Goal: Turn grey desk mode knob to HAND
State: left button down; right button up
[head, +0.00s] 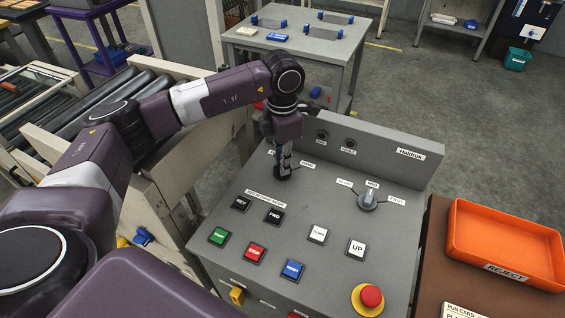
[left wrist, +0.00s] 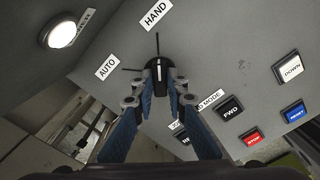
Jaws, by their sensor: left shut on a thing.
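The grey desk (head: 335,215) carries a black mode knob (left wrist: 159,70) with a white pointer line. My left gripper (head: 284,172) reaches down onto it from above and is shut on it. In the left wrist view the fingers close on both sides of the knob. The white line looks upright, roughly in line with the HAND tick. In the head view the gripper mostly hides the knob. My right gripper is not in view.
A speed knob (head: 369,200) stands to the right on the desk, with several push buttons in front, including a green one (head: 219,236). A red emergency stop (head: 371,296) is at the front right. An orange REJECT tray (head: 505,240) lies beside the desk. A back panel (head: 390,157) rises behind.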

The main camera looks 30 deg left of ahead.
pick_arm(q)
jog(key=shift+r, duration=0.1)
jog(key=c, duration=1.9)
grip_release()
jog(key=shift+c, duration=0.2)
notch_tip(320, 180, up, 12)
